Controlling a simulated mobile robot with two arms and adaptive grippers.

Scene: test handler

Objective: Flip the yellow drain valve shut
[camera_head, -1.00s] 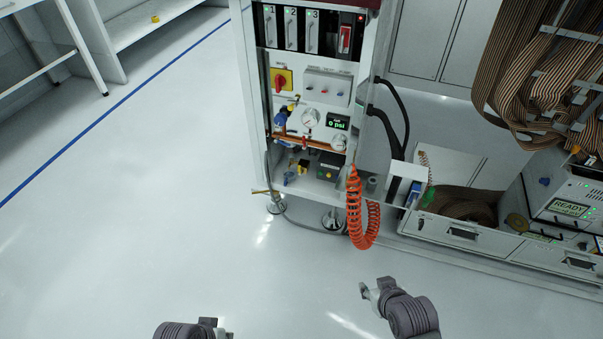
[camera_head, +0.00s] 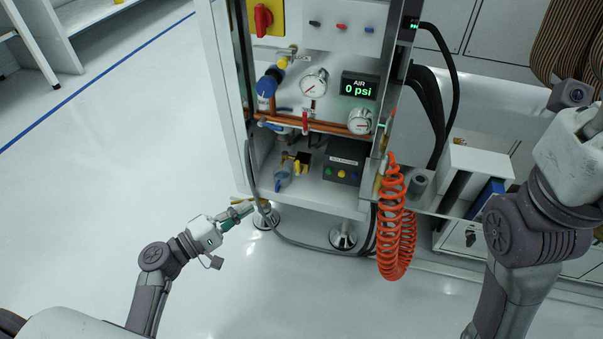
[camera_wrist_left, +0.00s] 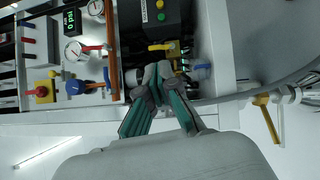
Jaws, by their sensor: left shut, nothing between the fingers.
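A yellow lever (camera_head: 297,167) sits on a brass fitting at the bottom left of the cabinet, beside a blue-handled part (camera_head: 283,179). In the left wrist view this yellow lever (camera_wrist_left: 163,46) is just beyond the fingertips. A second yellow lever (camera_wrist_left: 268,112) is on a metal fitting at the grey hose, outside the cabinet. I cannot read a label telling which is the drain valve. My left gripper (camera_head: 246,208) is shut and empty, in front of the cabinet's lower left corner; its teal fingers (camera_wrist_left: 158,72) meet in the wrist view. My right gripper is out of view.
The cabinet's copper pipe (camera_head: 320,126), gauge (camera_head: 314,82) and "0 psi" display (camera_head: 359,87) are above. A red coiled hose (camera_head: 393,230) hangs at its right. A grey hose (camera_wrist_left: 235,97) runs beside the cabinet. Open floor (camera_head: 100,190) lies to the left.

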